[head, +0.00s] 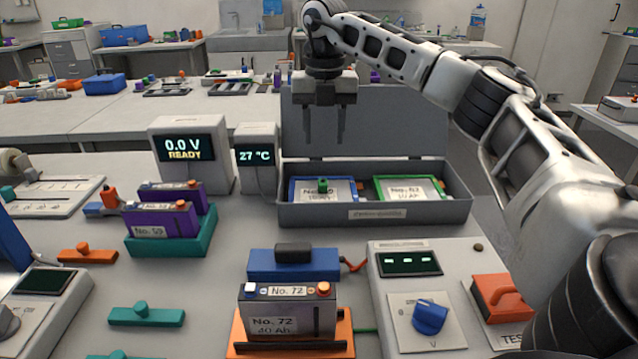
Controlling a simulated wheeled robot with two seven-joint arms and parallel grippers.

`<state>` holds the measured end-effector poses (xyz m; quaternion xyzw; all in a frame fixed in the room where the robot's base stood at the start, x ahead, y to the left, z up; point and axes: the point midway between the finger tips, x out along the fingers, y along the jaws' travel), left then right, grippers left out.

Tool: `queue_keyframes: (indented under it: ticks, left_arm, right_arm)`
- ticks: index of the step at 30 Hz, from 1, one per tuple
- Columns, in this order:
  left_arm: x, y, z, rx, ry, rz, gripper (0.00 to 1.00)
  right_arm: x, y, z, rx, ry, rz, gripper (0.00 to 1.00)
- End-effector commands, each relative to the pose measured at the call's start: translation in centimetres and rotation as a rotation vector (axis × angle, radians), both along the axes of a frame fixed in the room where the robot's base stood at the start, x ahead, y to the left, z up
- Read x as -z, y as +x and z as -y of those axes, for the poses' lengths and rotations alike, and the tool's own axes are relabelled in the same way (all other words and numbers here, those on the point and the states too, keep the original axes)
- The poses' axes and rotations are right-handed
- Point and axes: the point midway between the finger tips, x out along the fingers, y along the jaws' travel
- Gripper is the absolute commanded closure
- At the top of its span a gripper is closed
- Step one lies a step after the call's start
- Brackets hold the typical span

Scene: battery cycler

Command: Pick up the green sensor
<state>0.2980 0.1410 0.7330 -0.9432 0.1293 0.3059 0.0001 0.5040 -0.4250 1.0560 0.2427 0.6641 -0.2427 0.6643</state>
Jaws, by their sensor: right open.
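A small green upright piece (323,186), which looks like the green sensor, stands at the blue-framed place (295,190) in the left part of an open grey case. My right gripper (324,136) hangs above the case with its fingers pointing down. It is open, with nothing between the fingers, and looks roughly in line with the green piece, with a clear gap between them in the picture. A teal bar with a round knob (146,316) lies on the front left of the table. My left gripper is not in view.
The grey case (380,213) has its lid raised behind the fingers. A green-framed place (440,183) is to the right. A battery No. 72 (285,315) on an orange holder, a blue block (262,264) and a dial panel (450,290) stand in front. Two display units (205,185) stand left.

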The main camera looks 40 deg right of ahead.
Motion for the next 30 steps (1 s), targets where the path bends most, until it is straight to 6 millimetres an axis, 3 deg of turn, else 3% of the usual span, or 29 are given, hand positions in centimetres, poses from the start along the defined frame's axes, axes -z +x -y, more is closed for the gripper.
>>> queue_keyframes:
  ticks: [3, 6, 14, 21, 30]
  left_arm:
    - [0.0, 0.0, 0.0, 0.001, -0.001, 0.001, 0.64]
    - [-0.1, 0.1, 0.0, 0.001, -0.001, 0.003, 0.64]
    - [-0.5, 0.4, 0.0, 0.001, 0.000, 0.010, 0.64]
    - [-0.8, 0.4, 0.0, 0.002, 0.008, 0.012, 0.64]
    - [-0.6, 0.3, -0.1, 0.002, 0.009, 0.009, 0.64]
  right_arm:
    - [2.6, -0.1, 0.0, 0.000, 0.000, -0.004, 0.56]
    - [4.1, 0.0, 0.0, 0.000, 0.001, -0.002, 0.56]
    - [5.9, 0.0, 0.0, 0.000, 0.000, -0.001, 0.56]
    - [9.5, 0.0, 0.1, 0.000, 0.001, -0.002, 0.56]
    - [10.4, 0.1, 0.1, 0.000, 0.001, 0.001, 0.56]
